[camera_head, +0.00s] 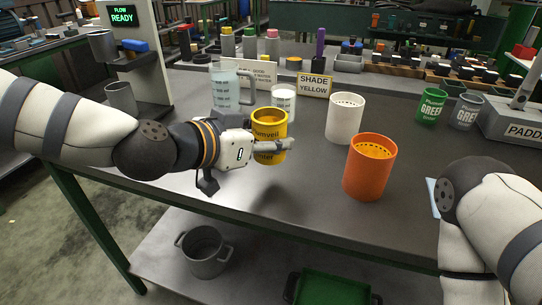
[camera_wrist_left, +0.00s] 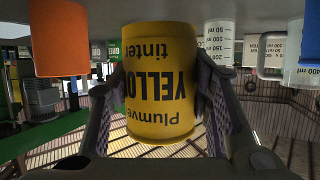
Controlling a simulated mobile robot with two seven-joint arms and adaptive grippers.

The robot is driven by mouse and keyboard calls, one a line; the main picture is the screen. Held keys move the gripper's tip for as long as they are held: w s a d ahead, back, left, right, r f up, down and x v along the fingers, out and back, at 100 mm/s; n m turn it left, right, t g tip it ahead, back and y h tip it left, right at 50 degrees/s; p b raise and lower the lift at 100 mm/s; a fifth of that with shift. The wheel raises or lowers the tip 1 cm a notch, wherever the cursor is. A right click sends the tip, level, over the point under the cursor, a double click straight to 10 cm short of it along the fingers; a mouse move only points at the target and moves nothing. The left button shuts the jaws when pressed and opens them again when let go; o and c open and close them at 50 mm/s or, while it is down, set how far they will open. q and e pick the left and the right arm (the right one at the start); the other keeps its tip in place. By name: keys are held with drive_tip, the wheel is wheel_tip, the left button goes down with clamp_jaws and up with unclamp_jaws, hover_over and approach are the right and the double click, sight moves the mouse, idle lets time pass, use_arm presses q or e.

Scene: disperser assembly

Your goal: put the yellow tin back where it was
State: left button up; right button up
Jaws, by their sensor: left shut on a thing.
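The yellow tin (camera_head: 269,128), labelled Plumveil Yellow tinter, is upright in my left gripper (camera_head: 276,145). A shadow lies on the table below it, and it appears to be held above the surface. In the left wrist view, which is upside down, the fingers (camera_wrist_left: 164,100) close on both sides of the tin (camera_wrist_left: 160,75).
An orange container (camera_head: 368,172) and a white perforated-top container (camera_head: 345,118) stand right of the tin. A clear jug (camera_head: 226,88) and a small measuring beaker (camera_head: 284,101) stand close behind it. Green (camera_head: 430,106) and grey (camera_head: 466,111) tins are farther right. The front table (camera_head: 310,215) is clear.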

use_arm(q)
drive_tip(key=shift+w+d+f, duration=0.25)
drive_tip(key=shift+w+f, duration=0.55)
drive_tip(key=shift+f, duration=0.2)
drive_tip(key=f, duration=0.2)
drive_tip(key=f+b, duration=0.1)
drive_tip(key=f, duration=0.1)
drive_tip(key=shift+w+d, duration=0.15)
drive_tip(key=shift+w, duration=0.15)
drive_tip(key=shift+r, duration=0.25)
use_arm(e)
drive_tip(key=shift+s+f+g, duration=0.3)
drive_tip(key=shift+s+f, duration=0.55)
drive_tip(key=shift+s, duration=0.05)
use_arm(q)
drive_tip(key=shift+f, duration=0.2)
drive_tip(key=o, duration=1.5)
